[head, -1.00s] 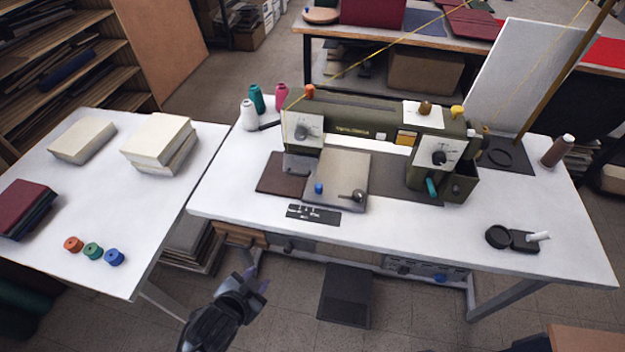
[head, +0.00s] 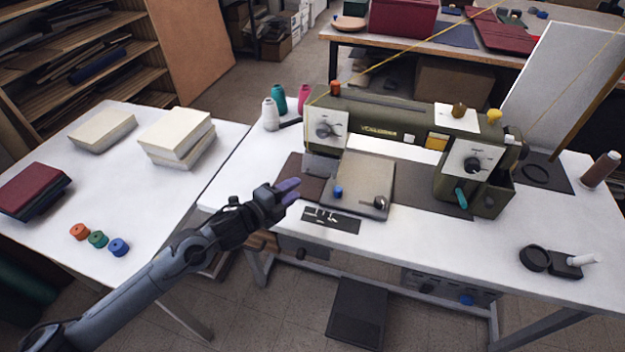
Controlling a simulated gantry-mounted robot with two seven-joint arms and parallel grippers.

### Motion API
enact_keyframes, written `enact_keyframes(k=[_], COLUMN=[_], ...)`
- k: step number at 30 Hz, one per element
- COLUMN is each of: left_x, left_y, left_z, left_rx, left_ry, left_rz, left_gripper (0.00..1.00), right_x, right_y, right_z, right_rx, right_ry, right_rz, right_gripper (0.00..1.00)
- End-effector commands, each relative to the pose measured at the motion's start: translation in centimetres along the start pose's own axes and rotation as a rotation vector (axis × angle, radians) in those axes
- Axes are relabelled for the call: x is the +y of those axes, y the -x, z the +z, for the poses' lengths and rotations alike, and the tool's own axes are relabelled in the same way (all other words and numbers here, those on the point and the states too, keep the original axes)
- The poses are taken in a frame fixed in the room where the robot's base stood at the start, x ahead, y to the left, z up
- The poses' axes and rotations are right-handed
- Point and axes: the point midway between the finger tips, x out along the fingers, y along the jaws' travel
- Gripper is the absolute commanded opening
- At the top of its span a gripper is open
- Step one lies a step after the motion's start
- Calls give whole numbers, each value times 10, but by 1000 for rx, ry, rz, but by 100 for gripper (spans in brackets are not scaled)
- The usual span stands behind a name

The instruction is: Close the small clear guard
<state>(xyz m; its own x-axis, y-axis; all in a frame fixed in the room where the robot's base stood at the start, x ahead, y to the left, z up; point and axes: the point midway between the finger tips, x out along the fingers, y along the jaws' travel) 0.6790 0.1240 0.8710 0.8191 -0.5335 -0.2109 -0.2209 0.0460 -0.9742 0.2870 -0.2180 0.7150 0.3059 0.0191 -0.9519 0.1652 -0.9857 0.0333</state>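The green sewing machine (head: 405,128) stands on the white table. A small greyish, see-through-looking panel (head: 320,165) hangs under the left end of its head; it seems to be the clear guard, but its exact angle is hard to tell. My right gripper is not in view.
A metal plate (head: 357,180) with a blue knob (head: 337,191) lies right of the panel. A dark strip of small tools (head: 331,220) lies at the front edge. Thread cones (head: 270,114) stand behind left. A side table with books (head: 177,137) and spools (head: 98,239) is left.

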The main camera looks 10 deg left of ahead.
Motion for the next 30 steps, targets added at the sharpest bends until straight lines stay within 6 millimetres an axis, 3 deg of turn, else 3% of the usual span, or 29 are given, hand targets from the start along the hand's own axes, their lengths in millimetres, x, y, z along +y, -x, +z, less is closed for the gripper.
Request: enact_keyframes(k=[9, 15, 30], left_x=[1, 1, 0], left_y=[-53, -76, -86], left_z=[-1, -1, -1], left_rx=[1, -1, 0], left_ry=[1, 3, 2], left_rz=[-2, -1, 0], left_gripper=[35, 35, 33], right_x=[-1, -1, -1], right_y=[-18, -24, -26], right_z=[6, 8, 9], right_rx=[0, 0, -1], right_ry=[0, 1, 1], right_rz=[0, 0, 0], right_gripper=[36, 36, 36])
